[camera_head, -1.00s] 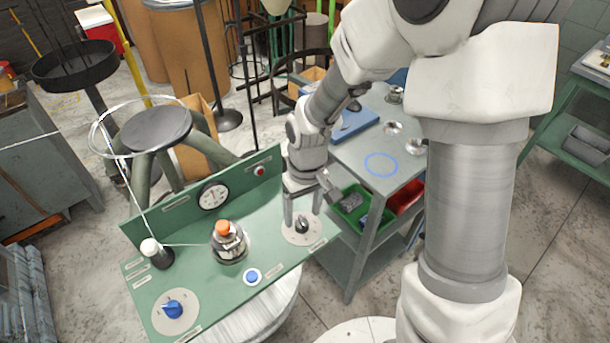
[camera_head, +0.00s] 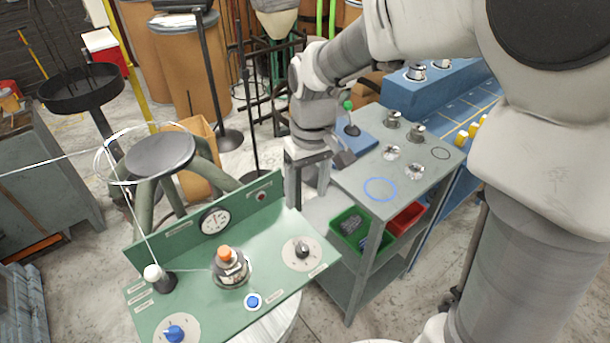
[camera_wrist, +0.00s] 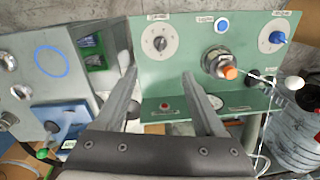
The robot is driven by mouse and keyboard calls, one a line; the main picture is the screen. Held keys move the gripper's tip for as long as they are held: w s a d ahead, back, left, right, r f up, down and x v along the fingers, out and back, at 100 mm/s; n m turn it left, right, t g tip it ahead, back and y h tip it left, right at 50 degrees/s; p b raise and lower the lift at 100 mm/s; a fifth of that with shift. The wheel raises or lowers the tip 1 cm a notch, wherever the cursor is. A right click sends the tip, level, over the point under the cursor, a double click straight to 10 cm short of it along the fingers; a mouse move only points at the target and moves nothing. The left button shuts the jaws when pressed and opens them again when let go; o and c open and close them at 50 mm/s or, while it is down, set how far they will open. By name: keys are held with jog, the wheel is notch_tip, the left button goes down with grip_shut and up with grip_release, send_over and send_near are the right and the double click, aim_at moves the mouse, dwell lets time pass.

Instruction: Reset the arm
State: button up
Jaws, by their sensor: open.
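My gripper (camera_head: 293,185) is open and empty. In the head view it hangs above the back right edge of the green machine panel (camera_head: 205,312), behind the black knob (camera_head: 302,249) and apart from it. The wrist view shows my gripper's two fingers (camera_wrist: 158,92) spread wide, with nothing between them but the panel (camera_wrist: 188,75) below. The black knob (camera_wrist: 159,43) shows beyond the fingertips. The orange-topped coiling head (camera_head: 229,268) and the blue knob (camera_head: 174,334) sit on the panel, clear of my gripper.
A grey cart (camera_head: 345,184) with metal parts, a blue ring mark and green and red bins (camera_head: 347,229) stands right of the panel. A round stool-like stand (camera_head: 160,155) with a wire coil is behind the panel. A blue bench (camera_head: 480,100) stands at the back right.

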jog(key=s+d+r+m+t, duration=0.5)
jog(key=s+d+r, duration=0.5)
jog(key=s, duration=0.3)
jog(key=shift+s+d+r+t+h, duration=0.15)
jog(key=shift+s+r+t+h, duration=0.15)
jog(key=shift+r+t, duration=0.15)
dwell(1.4)
